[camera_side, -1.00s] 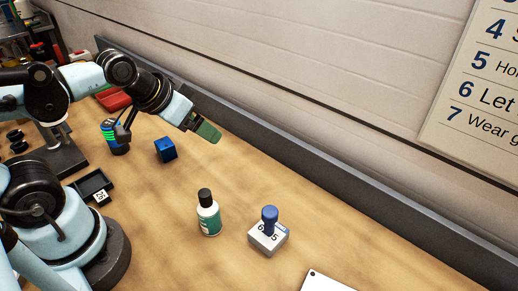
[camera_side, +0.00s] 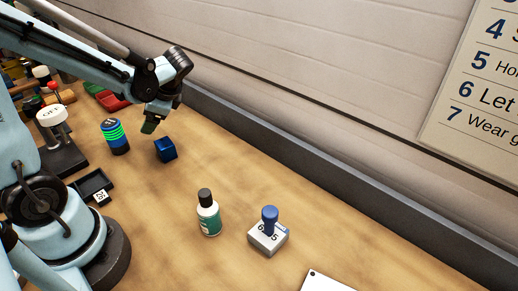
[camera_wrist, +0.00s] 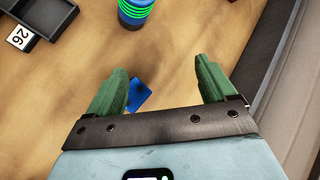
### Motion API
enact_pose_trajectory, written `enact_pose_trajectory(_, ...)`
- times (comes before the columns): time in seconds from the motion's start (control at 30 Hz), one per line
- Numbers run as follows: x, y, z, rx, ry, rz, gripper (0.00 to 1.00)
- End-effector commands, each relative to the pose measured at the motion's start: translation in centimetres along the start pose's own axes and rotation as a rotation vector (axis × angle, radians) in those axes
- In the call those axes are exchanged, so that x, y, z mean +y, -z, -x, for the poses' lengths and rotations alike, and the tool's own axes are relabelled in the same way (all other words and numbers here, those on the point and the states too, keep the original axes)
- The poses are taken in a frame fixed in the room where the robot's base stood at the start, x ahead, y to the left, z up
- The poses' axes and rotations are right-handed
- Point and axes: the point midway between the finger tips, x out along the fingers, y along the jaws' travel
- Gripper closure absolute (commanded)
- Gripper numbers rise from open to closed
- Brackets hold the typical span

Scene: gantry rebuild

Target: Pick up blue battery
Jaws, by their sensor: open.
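A small blue block (camera_side: 165,149), which looks like the blue battery, stands on the wooden bench in the side view. My gripper (camera_side: 149,126) is above it and slightly to its left, pointing down. In the wrist view the block (camera_wrist: 138,95) shows just inside the left green finger, partly hidden by that finger and the gripper's dark bar. The green fingers of my gripper (camera_wrist: 162,66) are wide apart, with nothing held between them. The block's full shape and any label cannot be made out.
A blue-and-black cylinder with green rings (camera_side: 115,136) stands close left of the block. A dark tray (camera_side: 92,184), a dark-capped bottle (camera_side: 208,214) and a blue-handled stamp (camera_side: 268,234) stand apart. A dark ledge (camera_side: 330,146) runs along the wall. The bench's right middle is clear.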

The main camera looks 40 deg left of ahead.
Motion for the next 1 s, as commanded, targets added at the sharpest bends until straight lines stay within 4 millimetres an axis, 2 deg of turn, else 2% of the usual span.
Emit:
enact_pose_trajectory(0.2, -0.7, -2.7, -3.5, -0.309, -0.083, -0.200, 0.16)
enact_pose_trajectory(0.4, 0.0, -4.4, -5.2, -0.505, -0.191, -0.315, 0.16)
enact_pose_trajectory(0.77, 0.7, -5.9, -6.9, -0.579, -0.248, -0.354, 0.16)
enact_pose_trajectory(1.0, 1.1, -7.8, -9.6, -0.578, -0.248, -0.352, 0.16)
